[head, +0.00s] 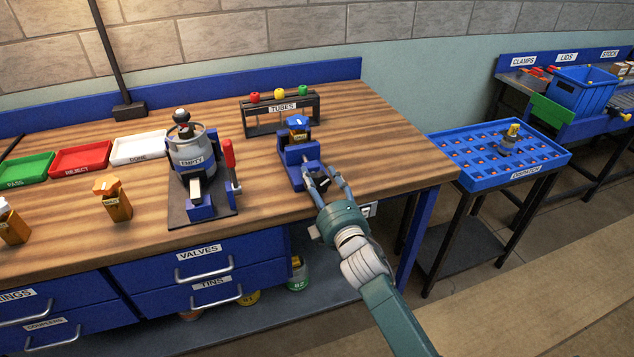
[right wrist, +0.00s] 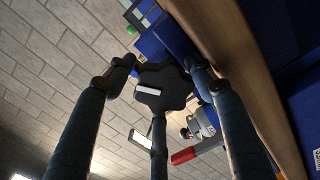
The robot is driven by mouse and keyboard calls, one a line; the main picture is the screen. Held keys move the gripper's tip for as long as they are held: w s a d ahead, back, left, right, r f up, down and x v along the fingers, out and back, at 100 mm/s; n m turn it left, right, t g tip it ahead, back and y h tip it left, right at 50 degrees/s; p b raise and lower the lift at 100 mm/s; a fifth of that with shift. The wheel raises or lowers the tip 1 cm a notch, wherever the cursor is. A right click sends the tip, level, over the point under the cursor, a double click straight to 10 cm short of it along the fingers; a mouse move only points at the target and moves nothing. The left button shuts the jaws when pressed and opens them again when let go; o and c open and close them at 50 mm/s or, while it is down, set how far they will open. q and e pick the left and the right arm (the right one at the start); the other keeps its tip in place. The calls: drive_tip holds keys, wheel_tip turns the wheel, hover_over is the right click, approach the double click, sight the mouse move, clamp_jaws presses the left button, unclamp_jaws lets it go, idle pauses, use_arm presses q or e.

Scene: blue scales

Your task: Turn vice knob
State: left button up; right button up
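The blue vice (head: 293,167) stands near the front edge of the wooden bench. An orange piece with a blue cap (head: 298,124) sits upright at its jaws. The vice's black lobed knob (right wrist: 163,86), with a white bar mark on its face, faces my right gripper. My right gripper (head: 324,183) is at the front of the vice. In the right wrist view its three fingers are spread around the knob; some gap shows at the left finger, and contact at the right finger cannot be told. My left gripper is not in view.
A scale-like stand with a grey EMPTY canister (head: 188,154) and red-handled lever (head: 228,153) is left of the vice. The TUBES rack (head: 280,116) is behind it. A blue tray table (head: 471,172) stands right of the bench. Bare bench top lies right of the vice.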

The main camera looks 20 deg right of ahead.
drive_tip(key=shift+o, duration=0.9)
drive_tip(key=shift+d+f, duration=0.15)
drive_tip(key=shift+d, duration=0.05)
drive_tip(key=shift+a+f, duration=0.15)
drive_tip(key=shift+f, duration=0.05)
drive_tip(key=shift+s, duration=0.1)
drive_tip(key=shift+s, duration=0.15)
drive_tip(key=s, duration=0.7)
drive_tip(key=shift+s+d+r, duration=0.2)
drive_tip(key=shift+s+r, duration=0.05)
drive_tip(key=shift+r, duration=0.05)
drive_tip(key=shift+s, duration=0.1)
